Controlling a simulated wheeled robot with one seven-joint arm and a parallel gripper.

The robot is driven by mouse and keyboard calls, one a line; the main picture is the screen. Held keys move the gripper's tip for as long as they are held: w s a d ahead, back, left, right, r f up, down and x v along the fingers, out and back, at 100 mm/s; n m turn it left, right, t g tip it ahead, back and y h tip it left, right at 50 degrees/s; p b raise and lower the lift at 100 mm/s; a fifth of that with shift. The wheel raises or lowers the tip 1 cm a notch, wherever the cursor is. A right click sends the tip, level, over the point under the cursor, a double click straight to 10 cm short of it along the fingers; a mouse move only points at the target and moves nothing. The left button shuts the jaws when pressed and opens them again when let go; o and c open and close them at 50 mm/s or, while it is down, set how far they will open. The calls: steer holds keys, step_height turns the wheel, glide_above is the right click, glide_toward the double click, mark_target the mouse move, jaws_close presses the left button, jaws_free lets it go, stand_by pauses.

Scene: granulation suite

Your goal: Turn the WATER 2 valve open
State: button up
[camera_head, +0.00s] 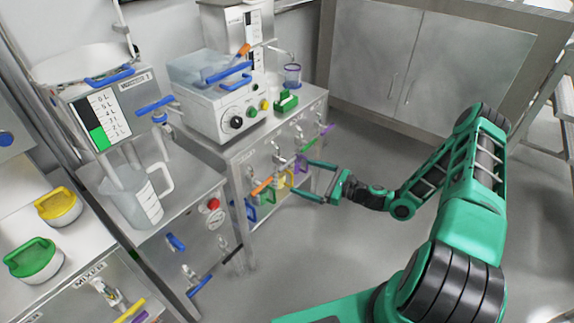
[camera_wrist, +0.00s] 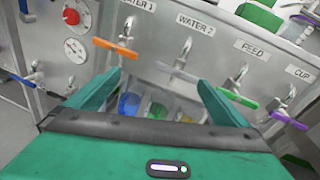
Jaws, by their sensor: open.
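The WATER 2 label (camera_wrist: 195,24) is on the steel panel in the wrist view. The metal WATER 2 valve (camera_wrist: 184,49) sits below it, pointing down. Its handle is hard to make out against the panel. My gripper (camera_wrist: 160,80) is open and empty, with its green fingers spread below the row of valves. The WATER 2 valve appears slightly right of the middle between the fingertips, beyond them. I see no contact. In the head view my gripper (camera_head: 304,179) is in front of the panel, by the coloured handles.
The orange handle (camera_wrist: 116,48) of WATER 1 is left of WATER 2. A green handle (camera_wrist: 238,98) under FEED and a purple one (camera_wrist: 290,120) under CUP are to the right. Coloured containers (camera_wrist: 130,104) are low between the fingers. Open floor (camera_head: 325,240) lies below my arm.

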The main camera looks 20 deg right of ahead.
mark_target(289, 164)
steer(key=w+a+m+t, duration=0.1)
steer(key=w, duration=0.2)
steer(key=w+a+m+t, duration=0.1)
steer(key=w+a, duration=0.1)
steer(key=w, duration=0.2)
steer(key=w+a+f+m+h, duration=0.1)
steer(key=w+m, duration=0.1)
steer(key=w, duration=0.1)
steer(key=shift+w+a+t, duration=0.2)
steer(key=shift+a+t, duration=0.05)
steer(key=shift+t, duration=0.15)
steer(key=shift+c, duration=0.6)
steer(key=c, duration=0.8)
